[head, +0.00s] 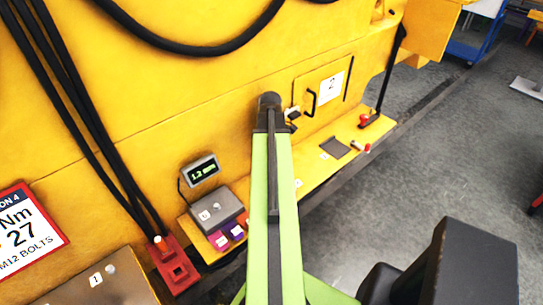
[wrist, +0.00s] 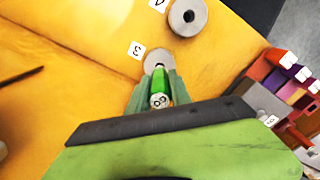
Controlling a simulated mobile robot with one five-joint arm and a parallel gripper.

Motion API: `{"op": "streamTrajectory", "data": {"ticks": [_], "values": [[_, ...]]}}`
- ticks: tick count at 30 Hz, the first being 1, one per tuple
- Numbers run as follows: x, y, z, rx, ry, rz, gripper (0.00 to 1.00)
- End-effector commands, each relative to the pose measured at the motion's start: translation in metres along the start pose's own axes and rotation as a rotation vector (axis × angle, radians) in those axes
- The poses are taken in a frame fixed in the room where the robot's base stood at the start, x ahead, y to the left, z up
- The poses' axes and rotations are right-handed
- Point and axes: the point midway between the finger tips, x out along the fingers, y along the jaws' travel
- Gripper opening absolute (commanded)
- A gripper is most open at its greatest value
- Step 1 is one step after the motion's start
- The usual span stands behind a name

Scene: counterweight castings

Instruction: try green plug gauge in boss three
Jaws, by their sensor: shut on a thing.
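In the wrist view my gripper (wrist: 160,78) is shut on the green plug gauge (wrist: 159,84), whose white numbered end faces the camera. Boss three (wrist: 150,57), a grey ring beside a label "3" (wrist: 136,50), is just beyond the fingertips. The gauge's far end overlaps the boss's lower part in the picture. I cannot tell whether it touches the boss or enters the bore. Boss four (wrist: 187,17), with a dark open bore, is up and to the right. In the head view my arm hides the gripper, gauge and bosses.
In the wrist view, purple and red blocks with white-ended pieces (wrist: 286,60) stand at the right. In the head view, a grey box (head: 217,208) and a display (head: 201,171) are left of my arm, and a red bracket (head: 173,265) is farther left. Grey floor lies to the right.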

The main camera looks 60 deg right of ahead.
Motion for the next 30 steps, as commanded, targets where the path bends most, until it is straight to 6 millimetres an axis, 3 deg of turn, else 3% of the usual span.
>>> {"op": "streamTrajectory", "data": {"ticks": [30], "values": [[0.008,0.0,0.0001,0.0,0.0,0.0,0.0]]}}
